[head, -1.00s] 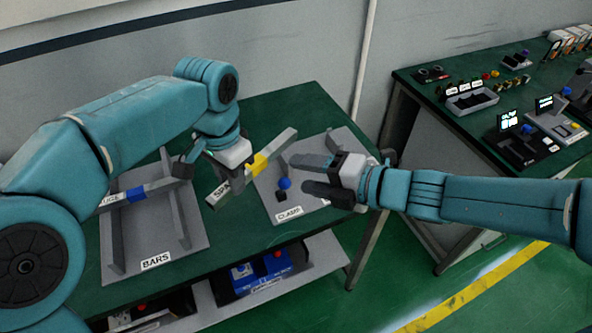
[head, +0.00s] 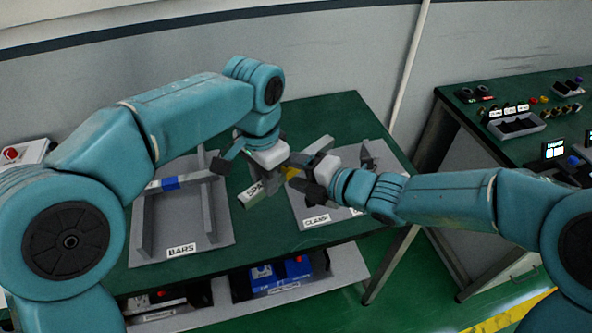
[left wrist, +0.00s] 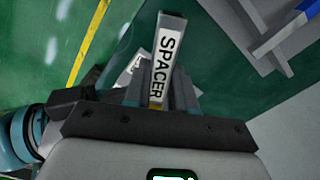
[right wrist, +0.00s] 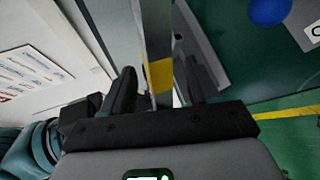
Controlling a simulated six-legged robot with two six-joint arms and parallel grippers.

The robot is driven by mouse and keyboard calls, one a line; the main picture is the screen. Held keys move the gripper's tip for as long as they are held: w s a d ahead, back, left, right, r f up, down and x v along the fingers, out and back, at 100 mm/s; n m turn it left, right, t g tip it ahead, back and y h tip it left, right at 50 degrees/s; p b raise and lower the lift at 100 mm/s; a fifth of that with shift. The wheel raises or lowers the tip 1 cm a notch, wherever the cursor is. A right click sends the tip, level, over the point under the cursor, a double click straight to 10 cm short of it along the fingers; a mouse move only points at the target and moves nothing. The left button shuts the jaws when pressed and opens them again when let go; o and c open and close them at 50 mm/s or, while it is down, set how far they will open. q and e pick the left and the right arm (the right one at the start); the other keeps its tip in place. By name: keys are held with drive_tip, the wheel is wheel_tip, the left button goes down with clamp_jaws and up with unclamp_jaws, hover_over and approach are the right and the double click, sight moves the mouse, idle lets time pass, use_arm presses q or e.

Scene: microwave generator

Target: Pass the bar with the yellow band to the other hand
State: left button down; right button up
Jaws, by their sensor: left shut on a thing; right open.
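The grey bar (head: 257,191) with the yellow band and a SPACER label is held above the table by my left gripper (head: 281,171). In the left wrist view the bar (left wrist: 168,50) runs between the closed jaws (left wrist: 160,93), with the yellow band near them. My right gripper (head: 312,171) is open close beside the left one, at the yellow band. In the right wrist view the bar (right wrist: 157,30) and its yellow band (right wrist: 161,76) lie between the open fingers (right wrist: 160,88). In the head view, the grippers hide part of the bar.
A grey BARS rack (head: 215,239) with a blue-banded bar (head: 153,187) stands at left on the green table (head: 318,122). The CLAMP plate (head: 305,212) is below the grippers. A lower shelf (head: 330,289) holds blue items. Another bench (head: 470,132) stands at right.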

drive_tip(key=c, duration=0.9)
use_arm(q)
drive_tip(key=c, duration=1.4)
unclamp_jaws()
use_arm(e)
clamp_jaws()
use_arm(q)
drive_tip(key=o, duration=0.6)
drive_tip(key=shift+c, duration=0.2)
drive_tip(key=shift+r, duration=0.15)
